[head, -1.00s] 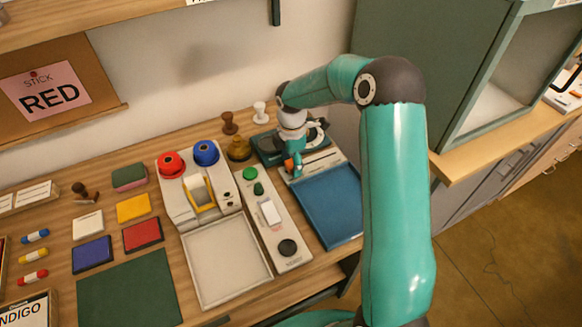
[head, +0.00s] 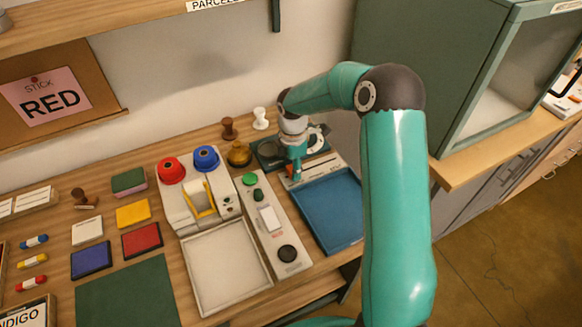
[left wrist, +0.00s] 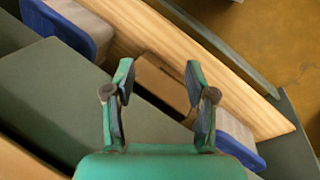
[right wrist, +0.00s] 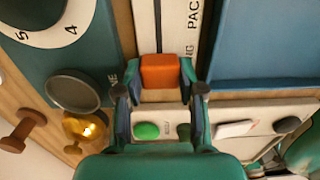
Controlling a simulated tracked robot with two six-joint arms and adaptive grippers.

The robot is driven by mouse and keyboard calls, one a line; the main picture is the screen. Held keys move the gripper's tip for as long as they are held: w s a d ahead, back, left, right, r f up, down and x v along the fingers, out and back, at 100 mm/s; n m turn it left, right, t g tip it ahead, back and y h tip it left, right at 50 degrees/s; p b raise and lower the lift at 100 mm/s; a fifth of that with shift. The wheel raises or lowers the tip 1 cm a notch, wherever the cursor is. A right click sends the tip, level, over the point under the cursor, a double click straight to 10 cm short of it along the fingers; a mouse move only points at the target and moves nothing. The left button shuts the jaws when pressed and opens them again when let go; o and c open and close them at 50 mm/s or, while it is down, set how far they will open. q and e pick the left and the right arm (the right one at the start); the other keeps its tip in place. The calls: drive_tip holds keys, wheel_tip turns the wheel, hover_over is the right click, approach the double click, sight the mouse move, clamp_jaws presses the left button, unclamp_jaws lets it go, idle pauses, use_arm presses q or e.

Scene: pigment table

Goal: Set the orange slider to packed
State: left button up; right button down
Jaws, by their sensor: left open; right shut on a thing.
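The orange slider (right wrist: 160,72) sits on a white strip (right wrist: 171,22) with a dark slot, at the strip's near end in the right wrist view. Lettering reading "PAC", partly cut off, runs along the strip beyond it. My right gripper (right wrist: 160,88) is shut on the orange slider, a finger on each side. In the head view the right gripper (head: 296,176) reaches down at the strip, and only a bit of the orange slider (head: 289,170) shows beside it. My left gripper (left wrist: 158,75), seen only in the left wrist view, is open and empty.
A blue tray (head: 328,207) lies right of the strip, and a dark green dial device (right wrist: 45,75) lies left of it in the right wrist view. A panel with a green button (head: 250,179) and black knob (head: 288,254) stands close by. A green cabinet (head: 430,70) stands right.

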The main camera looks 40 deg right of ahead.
sight(311, 168)
drive_tip(key=d, duration=0.2)
drive_tip(key=s+d, duration=0.1)
drive_tip(key=d, duration=0.3)
drive_tip(key=shift+s, duration=0.4)
drive_tip(key=c, duration=0.7)
unclamp_jaws()
drive_tip(key=shift+r, duration=0.15)
wheel_tip(311, 168, up, 12)
drive_tip(key=shift+f, duration=0.15)
